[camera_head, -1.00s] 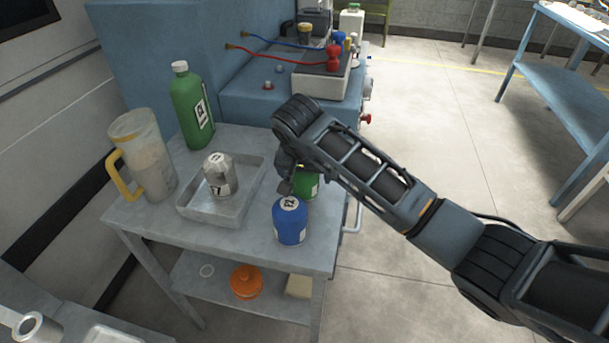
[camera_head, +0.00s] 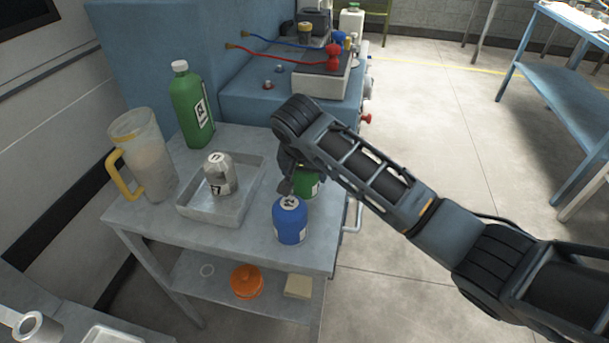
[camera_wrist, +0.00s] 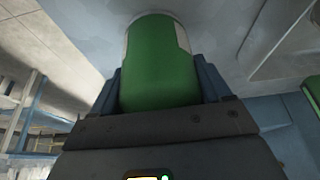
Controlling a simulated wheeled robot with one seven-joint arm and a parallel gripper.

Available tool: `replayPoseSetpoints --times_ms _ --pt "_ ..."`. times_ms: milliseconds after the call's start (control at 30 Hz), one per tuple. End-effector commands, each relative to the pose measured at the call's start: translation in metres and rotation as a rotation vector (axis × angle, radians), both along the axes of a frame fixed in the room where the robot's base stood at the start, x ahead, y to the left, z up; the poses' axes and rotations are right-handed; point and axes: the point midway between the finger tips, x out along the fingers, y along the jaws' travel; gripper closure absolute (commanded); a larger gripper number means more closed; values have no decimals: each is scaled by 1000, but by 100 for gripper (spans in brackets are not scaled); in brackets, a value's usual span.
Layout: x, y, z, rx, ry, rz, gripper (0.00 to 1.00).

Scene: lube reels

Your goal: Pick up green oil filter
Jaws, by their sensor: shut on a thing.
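The green oil filter (camera_head: 308,184) is at the right side of the grey table, behind the blue filter, partly hidden by my gripper and arm in the head view. In the wrist view the green filter (camera_wrist: 158,62) fills the space between my two fingers. My gripper (camera_wrist: 160,85) is shut on it, with one finger on each side. In the head view my gripper (camera_head: 287,178) reaches down at the green filter. I cannot tell whether the filter touches the table.
A blue filter (camera_head: 289,222) stands close in front. A metal tray (camera_head: 186,207) holds a grey filter (camera_head: 219,176). A green bottle (camera_head: 190,105) and a clear jug (camera_head: 150,160) stand at the left. A blue cabinet (camera_head: 240,94) with hoses is behind. An orange container (camera_head: 246,281) sits on the lower shelf.

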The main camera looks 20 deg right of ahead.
Motion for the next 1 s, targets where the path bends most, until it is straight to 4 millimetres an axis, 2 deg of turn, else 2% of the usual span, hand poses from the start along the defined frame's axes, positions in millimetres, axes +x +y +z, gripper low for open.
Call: replayPoseSetpoints --times_ms 333,533,800,1000 --pt "1 0 11 0 -3 1 65" --pt "1 1 43 2 -5 2 65" --pt "-30 -55 77 3 -3 -5 65" --pt "-47 -84 98 2 -4 -3 65"
